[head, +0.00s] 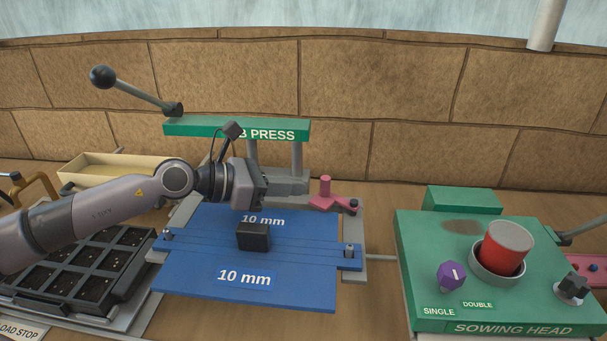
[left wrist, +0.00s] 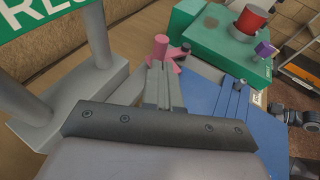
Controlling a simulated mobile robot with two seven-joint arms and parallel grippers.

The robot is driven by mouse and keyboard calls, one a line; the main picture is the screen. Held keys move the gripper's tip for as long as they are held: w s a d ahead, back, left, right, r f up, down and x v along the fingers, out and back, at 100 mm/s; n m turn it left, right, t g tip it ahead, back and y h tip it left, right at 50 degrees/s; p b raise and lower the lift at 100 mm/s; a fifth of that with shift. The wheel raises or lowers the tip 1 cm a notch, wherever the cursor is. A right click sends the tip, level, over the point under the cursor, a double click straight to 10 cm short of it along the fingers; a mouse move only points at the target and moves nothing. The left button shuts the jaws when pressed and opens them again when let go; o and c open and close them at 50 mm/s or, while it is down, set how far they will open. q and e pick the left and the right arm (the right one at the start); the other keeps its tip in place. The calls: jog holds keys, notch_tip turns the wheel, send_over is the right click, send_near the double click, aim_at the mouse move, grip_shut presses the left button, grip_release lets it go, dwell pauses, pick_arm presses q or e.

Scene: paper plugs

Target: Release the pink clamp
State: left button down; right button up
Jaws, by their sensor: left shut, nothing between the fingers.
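The pink clamp (head: 325,197) is on the right rear corner of the press, beside the blue plate (head: 210,279). It has an upright round knob and a flat arm reaching to a dark pivot. My left gripper (head: 264,190) is left of the clamp, above the rear edge of the blue plate, apart from it in the head view. In the left wrist view my shut, empty fingers (left wrist: 162,72) point towards the pink clamp (left wrist: 160,47) and overlap its lower part. I cannot tell there whether they touch. My right gripper does not show.
The green press head (head: 236,128) with its posts stands behind my left gripper. A black block (head: 253,237) sits on the blue plate. The green sowing head (head: 470,285) with a red cylinder (head: 505,251) stands right; a black cell tray (head: 90,265) lies left.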

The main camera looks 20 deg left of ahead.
pick_arm(q)
jog(key=shift+w+d+p, duration=0.35)
jog(key=shift+w+d, duration=0.6)
jog(key=shift+d, duration=0.15)
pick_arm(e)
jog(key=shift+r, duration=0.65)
pick_arm(q)
jog(key=shift+w, duration=0.15)
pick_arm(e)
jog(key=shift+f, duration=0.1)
pick_arm(q)
jog(key=shift+w+b, duration=1)
jog(key=shift+w, duration=0.7)
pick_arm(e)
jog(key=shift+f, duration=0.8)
pick_arm(q)
jog(key=b+v, duration=0.1)
jog(key=v, duration=0.6)
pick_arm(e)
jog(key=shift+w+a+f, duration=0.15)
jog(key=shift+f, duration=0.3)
